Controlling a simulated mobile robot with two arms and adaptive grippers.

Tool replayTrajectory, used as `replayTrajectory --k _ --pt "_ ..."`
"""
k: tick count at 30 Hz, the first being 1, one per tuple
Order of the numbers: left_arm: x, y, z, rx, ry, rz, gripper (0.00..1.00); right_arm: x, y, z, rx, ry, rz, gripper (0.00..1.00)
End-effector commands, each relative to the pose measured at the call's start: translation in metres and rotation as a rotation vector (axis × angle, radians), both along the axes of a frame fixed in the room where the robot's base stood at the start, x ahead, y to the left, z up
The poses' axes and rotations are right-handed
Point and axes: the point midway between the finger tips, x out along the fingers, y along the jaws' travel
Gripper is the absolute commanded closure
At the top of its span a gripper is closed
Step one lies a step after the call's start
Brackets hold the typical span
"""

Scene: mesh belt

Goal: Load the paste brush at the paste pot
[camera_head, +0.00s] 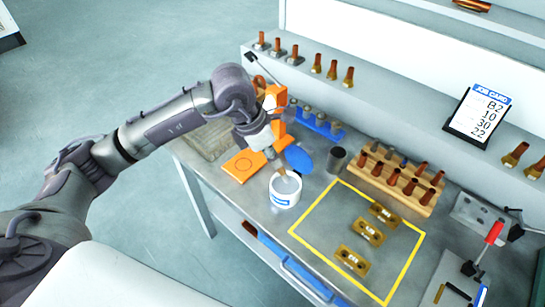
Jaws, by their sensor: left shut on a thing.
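The paste pot (285,201) is a white tub with a blue label, standing on the bench left of the yellow outline. Greyish paste shows inside it. My left gripper (272,154) is above the pot, pointing down, shut on the paste brush (282,175). The brush hangs down from the fingers, and its lower end reaches into the pot's mouth. I cannot tell how deep it is or whether its bristles carry paste. The fingertips are small and partly hidden by the wrist. My right gripper is not in view.
An orange stand (243,163) and blue disc (298,159) lie close to the pot. A dark cup (336,160) and wooden rack (395,203) of copper pieces stand right. Brass blocks (367,231) lie inside the yellow outline. A red-handled clamp (494,232) is far right.

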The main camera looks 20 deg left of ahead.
Motion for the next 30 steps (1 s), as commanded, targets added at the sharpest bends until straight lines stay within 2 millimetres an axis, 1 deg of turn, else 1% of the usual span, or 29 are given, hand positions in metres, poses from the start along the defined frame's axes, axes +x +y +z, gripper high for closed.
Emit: replayTrajectory --k 1,3,16,19,30 --pt "0.000 0.000 0.007 0.001 -0.002 0.000 1.00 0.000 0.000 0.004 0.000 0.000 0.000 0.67" --pt "0.001 0.000 0.013 0.001 -0.004 0.000 1.00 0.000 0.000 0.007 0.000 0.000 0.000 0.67" --pt "0.001 0.000 0.047 0.000 -0.004 0.001 1.00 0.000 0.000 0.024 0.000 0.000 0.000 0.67" --pt "0.000 0.000 0.050 0.000 -0.003 0.001 1.00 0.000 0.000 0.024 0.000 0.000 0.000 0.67" --pt "0.000 0.000 0.049 -0.001 -0.003 0.001 1.00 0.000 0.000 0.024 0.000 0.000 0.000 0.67"
